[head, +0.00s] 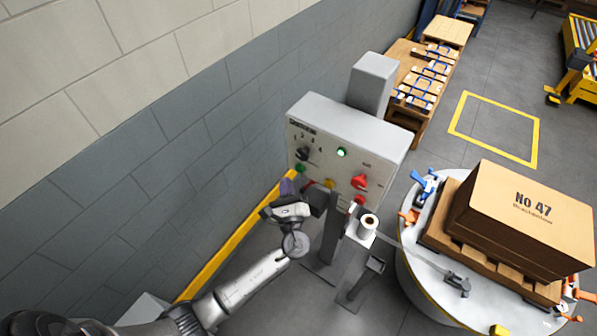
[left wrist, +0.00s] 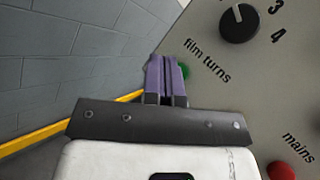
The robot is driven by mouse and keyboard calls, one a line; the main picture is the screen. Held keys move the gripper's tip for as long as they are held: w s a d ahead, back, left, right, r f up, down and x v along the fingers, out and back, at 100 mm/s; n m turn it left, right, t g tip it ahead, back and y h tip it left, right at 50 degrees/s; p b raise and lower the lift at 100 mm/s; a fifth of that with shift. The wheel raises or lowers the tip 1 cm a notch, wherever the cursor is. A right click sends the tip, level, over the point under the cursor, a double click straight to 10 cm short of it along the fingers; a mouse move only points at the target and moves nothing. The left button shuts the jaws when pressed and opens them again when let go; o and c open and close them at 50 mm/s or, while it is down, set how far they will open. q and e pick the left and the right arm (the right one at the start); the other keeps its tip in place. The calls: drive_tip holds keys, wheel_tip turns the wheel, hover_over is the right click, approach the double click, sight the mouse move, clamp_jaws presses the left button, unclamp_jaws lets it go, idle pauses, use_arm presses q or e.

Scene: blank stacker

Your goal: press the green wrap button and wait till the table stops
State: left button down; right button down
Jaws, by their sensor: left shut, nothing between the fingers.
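The grey control panel (head: 325,128) stands by the wall. Its green button (head: 300,168) is at the lower left of the face, under a black dial (head: 303,154). In the left wrist view the green button (left wrist: 187,72) shows just right of my fingertips, partly hidden by them. My left gripper (head: 287,187) is shut and empty, with its purple fingers pointing at the panel; I cannot tell whether they touch the button. The round turntable (head: 415,262) at the right carries a pallet with a brown box (head: 520,212) marked "No 47". My right gripper is not in view.
A green lamp (head: 341,152) is lit on the panel. A red knob (head: 360,181), a red button (head: 359,200) and a yellow button (head: 330,184) sit close by. A film roll (head: 368,224) stands between panel and turntable. The wall (head: 130,160) is close on the left.

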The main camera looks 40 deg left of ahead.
sight(300, 168)
use_arm(q)
drive_tip(key=shift+w+b, duration=0.45)
drive_tip(key=shift+w, duration=0.8)
drive_tip(key=shift+a, duration=0.1)
idle(0.3)
idle(0.8)
drive_tip(key=shift+w, duration=0.15)
drive_tip(key=shift+w, duration=0.25)
idle(0.3)
